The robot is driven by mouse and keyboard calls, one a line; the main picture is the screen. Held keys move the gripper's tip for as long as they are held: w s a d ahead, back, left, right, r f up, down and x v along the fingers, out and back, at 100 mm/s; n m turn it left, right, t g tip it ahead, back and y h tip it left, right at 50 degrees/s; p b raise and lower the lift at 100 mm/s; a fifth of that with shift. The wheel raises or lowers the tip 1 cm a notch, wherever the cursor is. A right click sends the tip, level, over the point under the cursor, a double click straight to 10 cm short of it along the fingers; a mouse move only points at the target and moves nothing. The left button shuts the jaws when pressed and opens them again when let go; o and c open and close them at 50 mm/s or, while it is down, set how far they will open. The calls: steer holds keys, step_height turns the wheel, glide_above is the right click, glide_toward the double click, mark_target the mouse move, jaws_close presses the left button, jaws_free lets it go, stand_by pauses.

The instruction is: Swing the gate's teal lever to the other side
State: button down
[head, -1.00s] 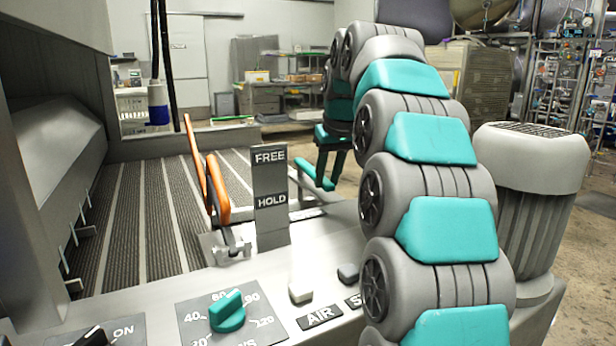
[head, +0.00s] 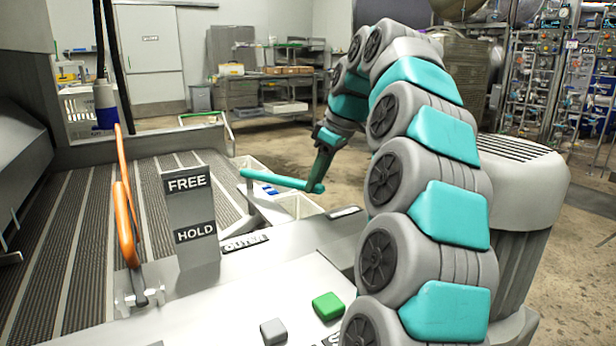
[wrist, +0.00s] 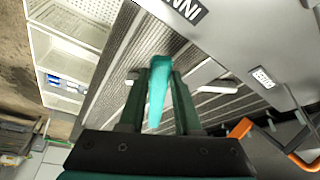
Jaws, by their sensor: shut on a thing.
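The teal lever (head: 275,180) shows as a bar in the head view, pointing left from my gripper (head: 318,183) beyond the panel's far edge. In the wrist view the teal lever (wrist: 157,92) lies between the two dark green fingers of my gripper (wrist: 158,85), which are shut on it. The lever's pivot and the gate itself cannot be made out. A plate marked OUTER (head: 245,243) lies on the panel nearer to me. A partly cut-off label (wrist: 185,8), seemingly INNER, shows at the top of the wrist view.
An upright FREE/HOLD plate (head: 190,215) and an orange handle (head: 125,225) stand left of my arm. A green button (head: 328,305) and a grey button (head: 273,331) are on the near panel. White bins (head: 300,205) stand beyond the panel. The ribbed conveyor (head: 85,235) is at left.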

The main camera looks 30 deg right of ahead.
steer(key=shift+w+d+r, duration=0.1)
steer(key=shift+d+r, duration=0.05)
steer(key=shift+r, duration=0.05)
steer(key=c, duration=0.6)
jaws_free()
steer(key=shift+f, duration=0.1)
steer(key=shift+s+d+r, duration=0.15)
steer(key=shift+s+r, duration=0.05)
steer(key=shift+r, duration=0.5)
steer(key=s+d+r+p, duration=0.2)
steer(key=s+d, duration=0.5)
steer(key=s, duration=0.4)
steer(key=shift+d+r, duration=0.15)
steer(key=shift+r, duration=0.45)
steer(key=shift+s, duration=0.1)
